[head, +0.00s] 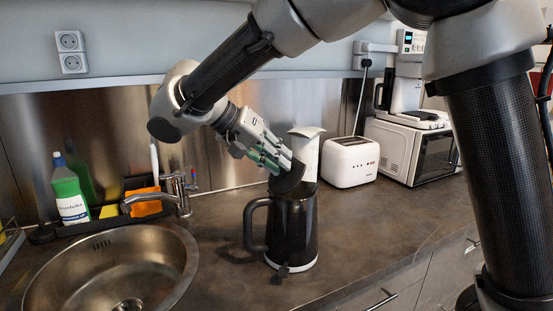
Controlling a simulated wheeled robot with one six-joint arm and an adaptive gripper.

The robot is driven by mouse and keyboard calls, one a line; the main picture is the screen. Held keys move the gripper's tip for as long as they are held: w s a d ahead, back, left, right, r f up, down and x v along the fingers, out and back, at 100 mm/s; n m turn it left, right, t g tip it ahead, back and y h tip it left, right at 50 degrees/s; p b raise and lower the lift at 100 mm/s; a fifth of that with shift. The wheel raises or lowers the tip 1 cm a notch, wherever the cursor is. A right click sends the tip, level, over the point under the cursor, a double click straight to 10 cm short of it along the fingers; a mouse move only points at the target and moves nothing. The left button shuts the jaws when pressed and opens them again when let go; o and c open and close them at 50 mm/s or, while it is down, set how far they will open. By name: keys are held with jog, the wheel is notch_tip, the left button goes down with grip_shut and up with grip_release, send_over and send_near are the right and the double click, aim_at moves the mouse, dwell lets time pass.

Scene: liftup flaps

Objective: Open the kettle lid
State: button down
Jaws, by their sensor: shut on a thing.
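The black kettle (293,233) stands upright on the counter, with its handle (251,225) to the left and a light base rim. A dark, tilted piece that looks like its lid (288,182) is raised at an angle at the top left of the body. A pale upright part (306,155) rises behind it; I cannot tell whether it belongs to the lid or the spout. My gripper (281,164) comes in from the upper left. Its fingers are shut on the lid's upper edge, and the exact contact is partly hidden.
A white toaster (350,162) stands right of the kettle, with a microwave (411,150) beyond. A round sink (115,268) and tap (180,192) lie to the left, with a green soap bottle (69,192) behind. The counter in front of the toaster is clear.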

dwell(0.6)
jog(key=c, duration=1.3)
grip_release()
jog(key=v, duration=1.2)
